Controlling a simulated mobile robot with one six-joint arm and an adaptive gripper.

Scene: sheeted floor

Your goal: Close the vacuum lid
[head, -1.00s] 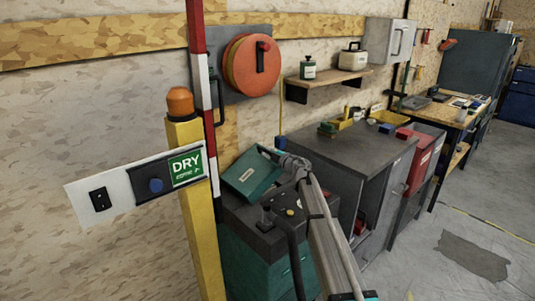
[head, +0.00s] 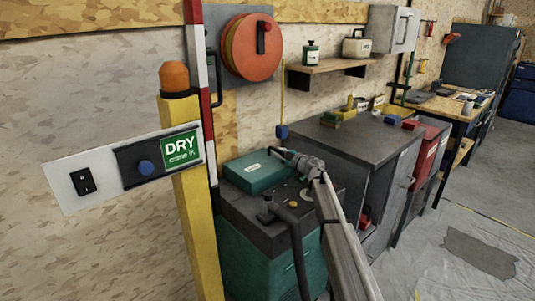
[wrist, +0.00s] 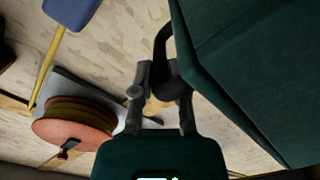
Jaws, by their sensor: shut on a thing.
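The vacuum (head: 262,255) is a teal box with a dark grey top, low in the middle of the head view. Its teal lid (head: 257,172), with a small pale label, lies about level on the back part of that top. Whether it is fully seated cannot be told. My gripper (head: 291,157) is at the lid's right back corner. In the wrist view my gripper (wrist: 162,84) is shut on the black lid handle (wrist: 163,52), beside the large dark teal lid side (wrist: 240,65).
A dark hose (head: 292,228) rises at the vacuum's front. A yellow post (head: 197,220) with a DRY sign (head: 181,149) stands close on the left. A grey cabinet (head: 350,140) stands right behind the vacuum. Open floor (head: 445,220) lies to the right.

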